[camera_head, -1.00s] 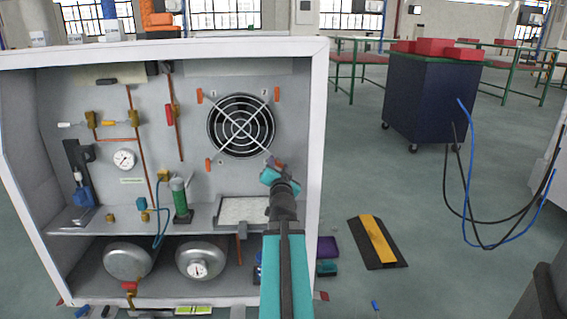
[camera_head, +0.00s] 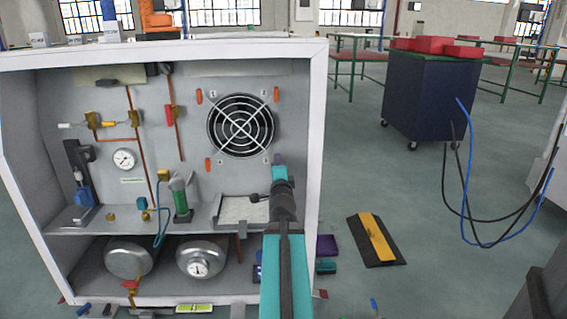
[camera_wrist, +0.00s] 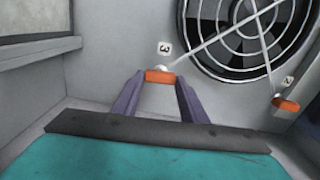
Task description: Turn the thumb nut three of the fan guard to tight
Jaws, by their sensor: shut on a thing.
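The fan guard (camera_head: 241,125) is a round wire grille on the back panel of the open cabinet. Thumb nut three (camera_wrist: 160,77) is a small orange bar beside the label "3" in the wrist view. My gripper (camera_head: 279,160) is at the guard's lower right corner in the head view. Its two purple fingers stand on either side of the nut, shut on it. In the head view the gripper hides this nut. In the wrist view the nut's bar lies crosswise between the fingertips.
Other orange thumb nuts sit at the upper left (camera_head: 199,96), upper right (camera_head: 277,94) and lower left (camera_head: 208,164) of the guard. A shelf (camera_head: 100,218) with a pale tray (camera_head: 243,210) lies below. The cabinet's right wall (camera_head: 316,150) is close to my gripper.

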